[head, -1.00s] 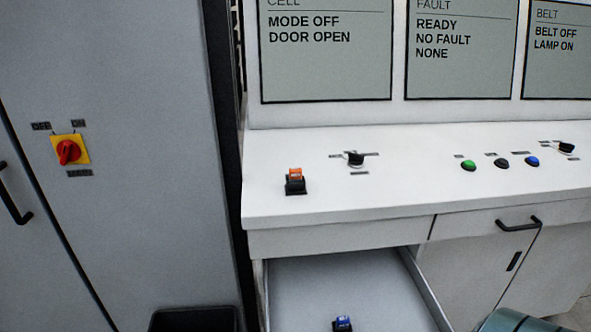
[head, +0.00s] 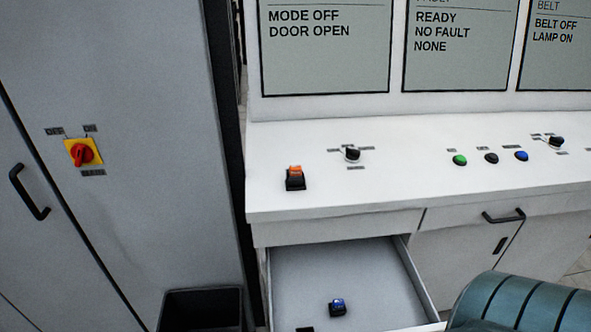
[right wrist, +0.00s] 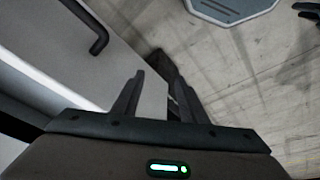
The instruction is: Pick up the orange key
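The orange key (head: 295,170) stands upright in a small black block (head: 295,184) on the left part of the white console top (head: 400,180). Neither gripper shows in the head view, and nothing touches the key there. In the right wrist view my right gripper (right wrist: 158,80) has its two dark fingers apart with nothing between them. It hangs over a view of the floor and a pale cabinet front, and the orange key is not in that view. My left gripper is out of view.
A drawer (head: 418,282) is open below the console, with a blue key (head: 337,303) on a black block inside. A black bin (head: 203,296) stands left of it. A grey cabinet (head: 150,230) with a red rotary switch (head: 82,153) rises on the left. Knobs and buttons sit farther right.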

